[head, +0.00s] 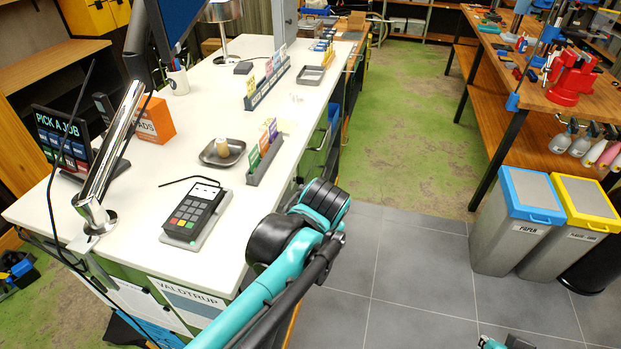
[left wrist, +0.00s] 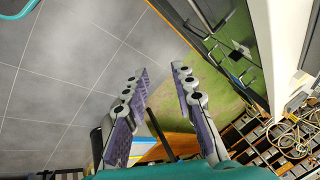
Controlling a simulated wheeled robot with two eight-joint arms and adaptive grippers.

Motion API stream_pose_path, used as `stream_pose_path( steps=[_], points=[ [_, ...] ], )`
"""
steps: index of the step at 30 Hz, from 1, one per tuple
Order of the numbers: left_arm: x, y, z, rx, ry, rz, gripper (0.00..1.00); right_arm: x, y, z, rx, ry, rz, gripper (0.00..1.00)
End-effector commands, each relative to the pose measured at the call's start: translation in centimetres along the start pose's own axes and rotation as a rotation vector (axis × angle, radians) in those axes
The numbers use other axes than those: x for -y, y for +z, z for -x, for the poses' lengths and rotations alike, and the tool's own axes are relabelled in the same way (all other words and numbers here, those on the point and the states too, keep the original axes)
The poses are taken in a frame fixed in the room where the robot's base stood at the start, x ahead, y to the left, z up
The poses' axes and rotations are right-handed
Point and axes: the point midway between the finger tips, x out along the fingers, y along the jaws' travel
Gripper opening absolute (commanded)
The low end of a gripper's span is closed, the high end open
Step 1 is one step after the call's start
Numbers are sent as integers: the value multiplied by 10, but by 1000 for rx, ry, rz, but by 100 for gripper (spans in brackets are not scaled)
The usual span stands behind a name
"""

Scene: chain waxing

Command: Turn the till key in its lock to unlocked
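I cannot make out the till key or its lock in either view. The white counter (head: 130,215) has green and white fronts below it, partly hidden by my left arm. In the left wrist view my left gripper (left wrist: 160,72) is open, with its two purple-padded fingers apart and nothing between them. Beyond the fingers are the grey floor and a green cabinet front (left wrist: 218,25) with dark handles. A small dark square (left wrist: 239,54) on that side is too small to identify. My right gripper does not show clearly in either view.
A card terminal (head: 193,212), a metal dish (head: 221,152) and card racks (head: 263,152) stand on the counter. Tangled cables (left wrist: 292,137) lie at right in the wrist view. Two bins (head: 515,225) stand at right by a workbench (head: 540,92). Tiled floor (head: 400,275) between is clear.

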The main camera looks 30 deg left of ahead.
Motion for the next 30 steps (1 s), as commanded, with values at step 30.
stream_pose_path(
  steps=[30],
  points=[
    [137,-145,-171,1123,-125,-1089,26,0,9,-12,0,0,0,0]
  ],
)
